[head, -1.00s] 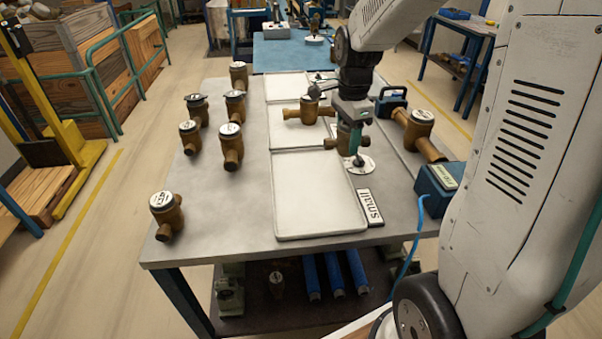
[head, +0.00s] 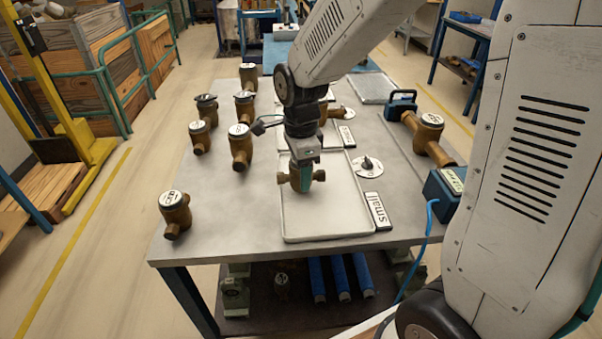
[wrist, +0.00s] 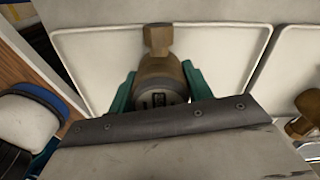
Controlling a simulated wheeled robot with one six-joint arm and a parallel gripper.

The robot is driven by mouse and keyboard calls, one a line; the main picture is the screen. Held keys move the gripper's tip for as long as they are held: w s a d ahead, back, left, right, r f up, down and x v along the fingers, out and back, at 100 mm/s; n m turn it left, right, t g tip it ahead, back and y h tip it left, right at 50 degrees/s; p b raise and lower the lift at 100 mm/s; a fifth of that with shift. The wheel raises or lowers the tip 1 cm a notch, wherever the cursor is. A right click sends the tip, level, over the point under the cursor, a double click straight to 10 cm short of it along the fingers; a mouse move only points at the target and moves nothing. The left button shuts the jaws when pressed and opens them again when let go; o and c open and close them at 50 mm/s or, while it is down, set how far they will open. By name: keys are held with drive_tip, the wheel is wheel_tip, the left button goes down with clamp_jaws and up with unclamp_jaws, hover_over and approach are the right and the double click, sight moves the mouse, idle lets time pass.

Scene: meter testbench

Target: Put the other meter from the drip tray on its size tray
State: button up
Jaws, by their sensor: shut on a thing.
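My gripper (head: 302,180) is shut on a small brass meter (head: 318,176), with a teal finger on either side of its body. It holds the meter upright over the back half of the white small tray (head: 325,222); I cannot tell whether the meter touches the tray. The "small" label (head: 378,211) lies along the tray's right edge. The wrist view shows the held meter (wrist: 159,70) between the fingers, its pipe end pointing away over the white tray (wrist: 90,60). A grey tray (head: 371,88) lies at the back right, with no meter visible in it.
Another brass meter (head: 323,113) is on the tray behind, partly hidden by my arm. Several meters stand at the table's left, one (head: 174,213) near the front corner. A round disc (head: 367,167), a large meter (head: 429,133) and a blue box (head: 444,188) are on the right.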

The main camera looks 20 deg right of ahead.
drive_tip(key=shift+f, duration=0.5)
drive_tip(key=shift+f, duration=0.1)
drive_tip(key=o, duration=1.3)
